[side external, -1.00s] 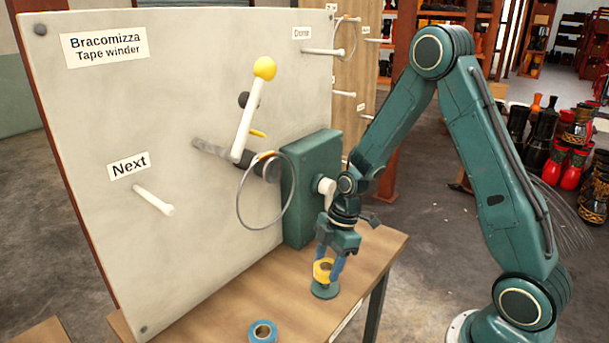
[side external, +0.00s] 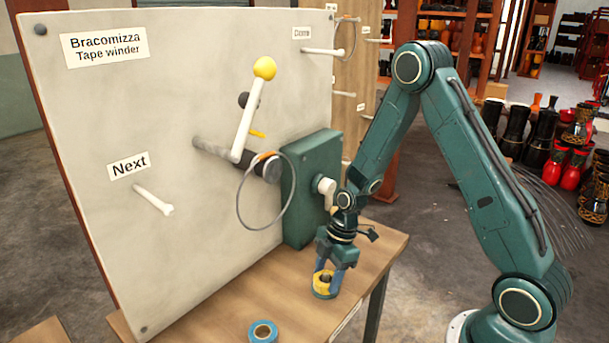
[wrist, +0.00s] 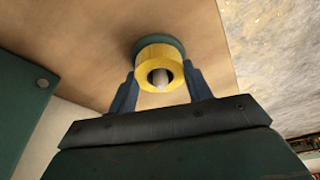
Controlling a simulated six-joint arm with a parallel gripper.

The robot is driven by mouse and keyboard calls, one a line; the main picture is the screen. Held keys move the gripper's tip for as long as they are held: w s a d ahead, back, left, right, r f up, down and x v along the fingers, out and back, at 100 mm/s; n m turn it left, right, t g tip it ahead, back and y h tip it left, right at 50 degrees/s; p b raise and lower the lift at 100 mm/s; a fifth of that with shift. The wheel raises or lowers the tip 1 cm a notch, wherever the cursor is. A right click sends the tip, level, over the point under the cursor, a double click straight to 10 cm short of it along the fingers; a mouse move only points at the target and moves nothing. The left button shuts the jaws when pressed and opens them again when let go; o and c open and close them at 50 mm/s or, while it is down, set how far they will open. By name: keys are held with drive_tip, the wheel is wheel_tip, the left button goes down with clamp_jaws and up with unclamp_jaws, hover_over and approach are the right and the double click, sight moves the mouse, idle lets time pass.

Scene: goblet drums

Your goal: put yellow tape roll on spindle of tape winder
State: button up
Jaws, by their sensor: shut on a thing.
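The yellow tape roll (side external: 325,284) is low over the table beside the winder's green box. It also shows in the wrist view (wrist: 146,72), between my two fingers. My gripper (side external: 328,279) points down and is shut on the roll from both sides. A pale post tip (wrist: 162,78) shows inside the roll's hole, so the roll is around the post. The round green base (wrist: 158,43) shows just beyond the roll; whether they touch is hard to tell.
A blue tape roll (side external: 263,332) lies on the wooden table (side external: 225,318) at the front. The tape winder board (side external: 90,200) stands behind, with a yellow-knobbed lever (side external: 248,115), a wire ring (side external: 240,195) and white pegs. The green box (side external: 311,185) is close to my gripper.

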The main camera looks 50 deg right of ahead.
drive_tip(key=shift+f, duration=0.1)
drive_tip(key=o, duration=1)
drive_tip(key=v, duration=1.2)
drive_tip(key=shift+r, duration=0.2)
